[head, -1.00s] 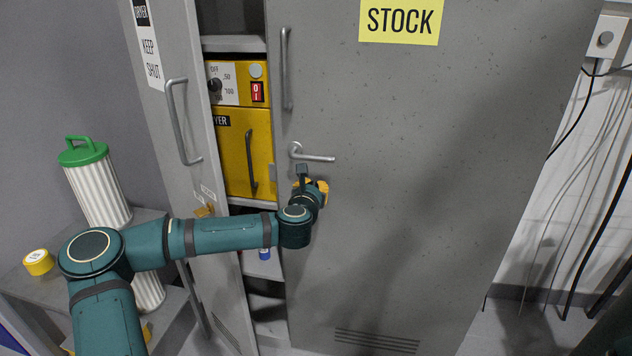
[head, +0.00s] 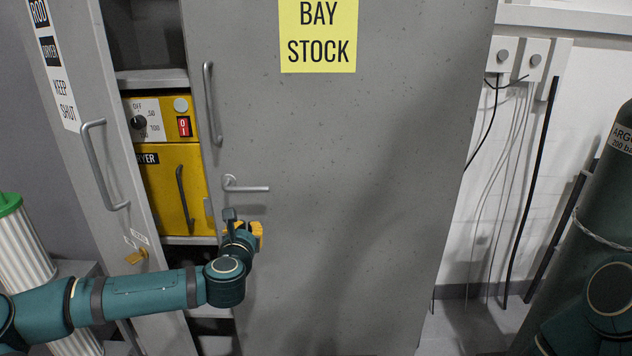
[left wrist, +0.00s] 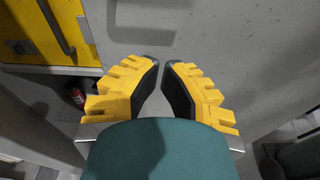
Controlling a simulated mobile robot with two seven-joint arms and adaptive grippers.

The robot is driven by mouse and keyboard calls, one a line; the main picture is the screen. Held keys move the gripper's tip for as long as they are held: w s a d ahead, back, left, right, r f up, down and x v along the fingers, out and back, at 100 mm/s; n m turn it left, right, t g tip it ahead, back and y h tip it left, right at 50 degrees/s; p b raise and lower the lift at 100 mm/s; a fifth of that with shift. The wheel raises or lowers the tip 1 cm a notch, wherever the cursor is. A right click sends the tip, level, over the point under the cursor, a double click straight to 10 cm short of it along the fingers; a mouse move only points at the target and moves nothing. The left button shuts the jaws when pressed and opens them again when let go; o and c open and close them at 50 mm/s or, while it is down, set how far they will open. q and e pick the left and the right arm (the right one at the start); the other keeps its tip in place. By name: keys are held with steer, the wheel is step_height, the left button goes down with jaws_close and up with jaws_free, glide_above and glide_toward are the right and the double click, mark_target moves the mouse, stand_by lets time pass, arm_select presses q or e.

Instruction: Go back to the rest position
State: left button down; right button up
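My left gripper (head: 250,232) is in front of the grey cabinet door, just below its lever handle (head: 245,187). In the left wrist view its two yellow fingers (left wrist: 161,66) lean towards each other, with a narrow gap at the tips and nothing between them. The left gripper is partly open and empty. My right gripper is out of view; part of my right arm shows at the lower right of the head view.
The BAY STOCK door (head: 360,160) is close to my left gripper. The KEEP SHUT door (head: 75,130) stands open at the left, showing a yellow dryer (head: 165,185). A ribbed canister (head: 25,250) is at the left, a gas cylinder (head: 610,190) at the right.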

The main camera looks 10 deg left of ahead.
arm_select(q)
steer(key=s+d+f+m+g+h, duration=0.2)
steer(key=s+d+f+m+h, duration=0.15)
steer(key=d+f+m, duration=0.55)
steer(key=s+d+f+m+g+h, duration=0.2)
steer(key=d+f+m+h, duration=0.4)
steer(key=d, duration=0.5)
steer(key=s+d+f+m+g, duration=0.4)
steer(key=s+f+m+g, duration=0.3)
steer(key=s+f+m, duration=0.65)
steer(key=s+a+f+m+g+y, duration=0.1)
steer(key=s+a+f+m+g, duration=0.2)
steer(key=s+m, duration=0.4)
steer(key=shift+s+a+f+m+y, duration=0.25)
steer(key=shift+a+f+m+y, duration=0.1)
steer(key=shift+a+f, duration=0.25)
steer(key=shift+a+r, duration=0.1)
steer(key=shift+a, duration=0.05)
